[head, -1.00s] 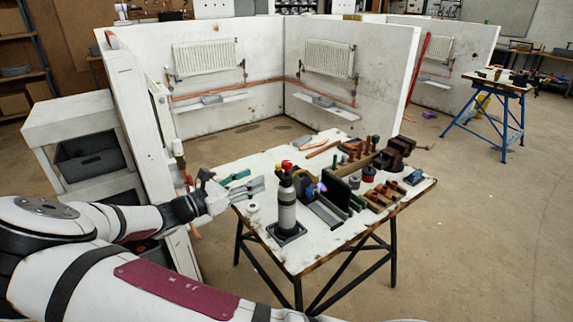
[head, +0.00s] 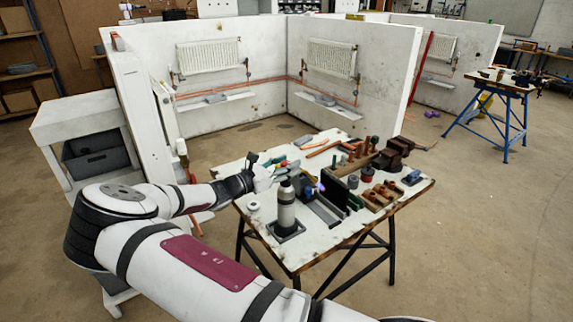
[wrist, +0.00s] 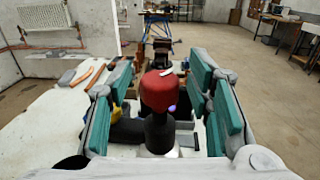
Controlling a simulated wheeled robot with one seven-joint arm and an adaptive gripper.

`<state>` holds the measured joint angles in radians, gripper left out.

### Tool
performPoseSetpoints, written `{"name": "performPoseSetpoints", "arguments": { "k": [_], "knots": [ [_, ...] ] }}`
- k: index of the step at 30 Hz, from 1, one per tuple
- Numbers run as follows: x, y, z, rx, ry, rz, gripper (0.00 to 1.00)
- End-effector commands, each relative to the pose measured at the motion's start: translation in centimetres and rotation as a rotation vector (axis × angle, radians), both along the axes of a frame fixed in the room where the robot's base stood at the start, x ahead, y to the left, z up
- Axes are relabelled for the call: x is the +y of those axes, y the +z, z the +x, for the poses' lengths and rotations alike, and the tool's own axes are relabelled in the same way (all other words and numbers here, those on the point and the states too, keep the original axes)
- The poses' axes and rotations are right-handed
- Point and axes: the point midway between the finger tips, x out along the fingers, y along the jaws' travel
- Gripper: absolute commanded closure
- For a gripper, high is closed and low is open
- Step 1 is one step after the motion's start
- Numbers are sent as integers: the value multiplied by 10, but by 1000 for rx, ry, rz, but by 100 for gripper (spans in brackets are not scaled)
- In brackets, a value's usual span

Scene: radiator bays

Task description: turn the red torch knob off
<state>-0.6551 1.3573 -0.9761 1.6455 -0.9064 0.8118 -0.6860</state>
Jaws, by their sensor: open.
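The red torch knob (wrist: 161,92) sits on a black neck above the grey torch bottle in the wrist view. A gap shows on both sides of the knob. In the head view my gripper (head: 275,172) is at the top of the bottle.
A small purple-blue glow (head: 320,187) shows just right of the bottle. White bay walls (head: 230,100) stand behind.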

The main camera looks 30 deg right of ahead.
Motion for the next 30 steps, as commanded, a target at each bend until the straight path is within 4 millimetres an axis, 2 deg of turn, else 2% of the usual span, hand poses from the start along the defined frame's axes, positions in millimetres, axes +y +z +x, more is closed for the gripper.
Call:
{"name": "performPoseSetpoints", "arguments": {
  "k": [6,12,22,30],
  "knots": [
    [0,0,0,0,0,0,56],
    [0,0,0,0,0,0,100],
    [0,-1,2,-1,-25,0,100],
    [0,-4,5,-5,-144,3,100]
  ]
}}
